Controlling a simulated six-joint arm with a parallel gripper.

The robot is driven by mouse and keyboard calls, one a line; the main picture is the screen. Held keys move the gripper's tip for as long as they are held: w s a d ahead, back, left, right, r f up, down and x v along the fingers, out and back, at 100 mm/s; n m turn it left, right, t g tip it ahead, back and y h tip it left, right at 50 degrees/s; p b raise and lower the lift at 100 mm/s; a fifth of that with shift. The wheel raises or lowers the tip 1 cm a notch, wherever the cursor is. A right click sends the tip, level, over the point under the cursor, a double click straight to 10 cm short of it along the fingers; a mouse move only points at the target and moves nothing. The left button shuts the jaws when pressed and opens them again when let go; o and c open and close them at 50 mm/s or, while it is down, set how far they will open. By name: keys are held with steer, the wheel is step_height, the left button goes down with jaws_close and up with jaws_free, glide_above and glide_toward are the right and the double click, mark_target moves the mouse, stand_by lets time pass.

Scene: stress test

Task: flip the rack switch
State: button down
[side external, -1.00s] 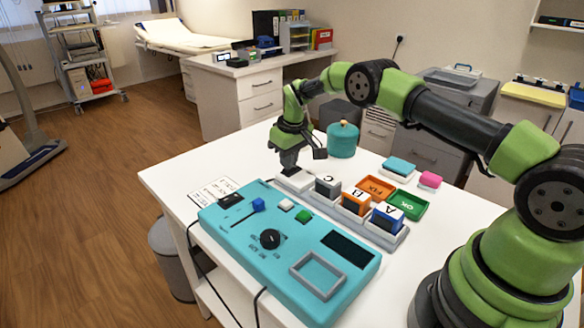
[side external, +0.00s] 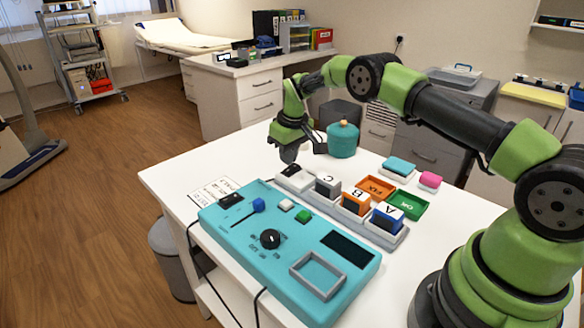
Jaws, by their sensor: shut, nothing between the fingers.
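The rack (side external: 395,239) is a light grey strip on the white table behind the teal panel, holding blocks marked A (side external: 387,217), B (side external: 356,201) and C (side external: 328,186). At its far left end is a white section with a small dark switch (side external: 291,170). Which way the switch is tipped is too small to tell. My gripper (side external: 289,160) points down just above the switch. It is shut and empty, and a narrow gap seems to separate its tips from the switch.
A teal control panel (side external: 225,239) with a blue lever, buttons and a knob lies in front of the rack. A teal canister (side external: 342,140) stands close behind my gripper. Orange (side external: 375,188) and green (side external: 408,204) trays lie behind the blocks.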

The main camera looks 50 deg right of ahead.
steer(key=shift+r, duration=2.45)
step_height(320, 180, up, 12)
steer(key=r+m+t, duration=0.1)
glide_above(288, 171)
steer(key=s+a, duration=0.4)
steer(key=s+a+r+t, duration=0.2)
steer(key=s+a+r, duration=0.1)
steer(key=s+r, duration=0.4)
steer(key=s+a+m+t+y, duration=0.2)
steer(key=s+a+m, duration=0.1)
steer(key=s, duration=1.8)
steer(key=shift+a+r, duration=0.15)
steer(key=shift+a, duration=0.55)
